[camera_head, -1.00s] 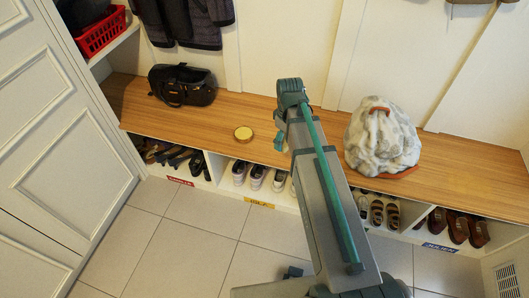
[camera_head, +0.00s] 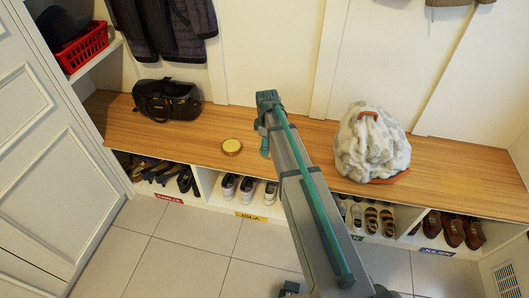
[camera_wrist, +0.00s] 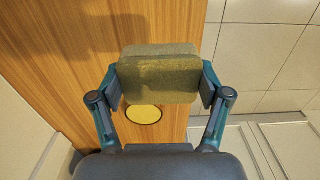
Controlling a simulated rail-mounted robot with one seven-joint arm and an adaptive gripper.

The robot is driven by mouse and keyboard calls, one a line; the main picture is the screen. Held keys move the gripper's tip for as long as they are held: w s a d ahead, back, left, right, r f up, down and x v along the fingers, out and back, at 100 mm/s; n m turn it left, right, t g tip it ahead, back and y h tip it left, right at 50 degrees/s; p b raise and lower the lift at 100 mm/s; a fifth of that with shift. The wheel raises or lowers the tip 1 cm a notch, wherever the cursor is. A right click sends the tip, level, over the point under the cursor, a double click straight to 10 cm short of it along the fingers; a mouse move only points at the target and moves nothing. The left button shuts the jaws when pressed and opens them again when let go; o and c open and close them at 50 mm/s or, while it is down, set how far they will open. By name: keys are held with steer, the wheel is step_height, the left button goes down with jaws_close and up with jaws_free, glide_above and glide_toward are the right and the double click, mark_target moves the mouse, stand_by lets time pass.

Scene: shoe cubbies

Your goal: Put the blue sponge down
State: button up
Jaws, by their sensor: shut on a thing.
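My gripper (camera_wrist: 160,84) is shut on an olive-yellow, sponge-like block (camera_wrist: 158,75) in the wrist view. The block looks olive, not blue, and its lower side is hidden from the camera. It is held above the wooden bench top (camera_wrist: 60,40), with a dark shadow on the wood to its left. A round gold tin (camera_wrist: 144,114) lies on the bench beneath the gripper. In the head view the tin (camera_head: 231,147) sits just left of my arm's end; the held block is hidden there.
A black bag (camera_head: 167,100) stands on the bench at left, and a grey-white backpack (camera_head: 371,143) with orange trim at right. Shoes fill the cubbies below the bench. A red basket (camera_head: 84,48) is on the left shelf. Bench wood is clear around the tin.

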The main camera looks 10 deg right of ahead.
steer(key=w+f, duration=0.1)
steer(key=f, duration=0.1)
steer(key=w+f, duration=0.2)
steer(key=shift+w+f+b, duration=0.25)
steer(key=shift+f+b, duration=0.05)
steer(key=shift+f, duration=0.7)
steer(key=shift+w+f+b, duration=0.2)
steer(key=shift+f+b, duration=0.05)
steer(key=shift+f, duration=0.75)
steer(key=shift+f, duration=0.2)
steer(key=o, duration=1)
step_height(320, 180, up, 12)
steer(key=shift+r+p, duration=0.2)
steer(key=shift+p, duration=0.6)
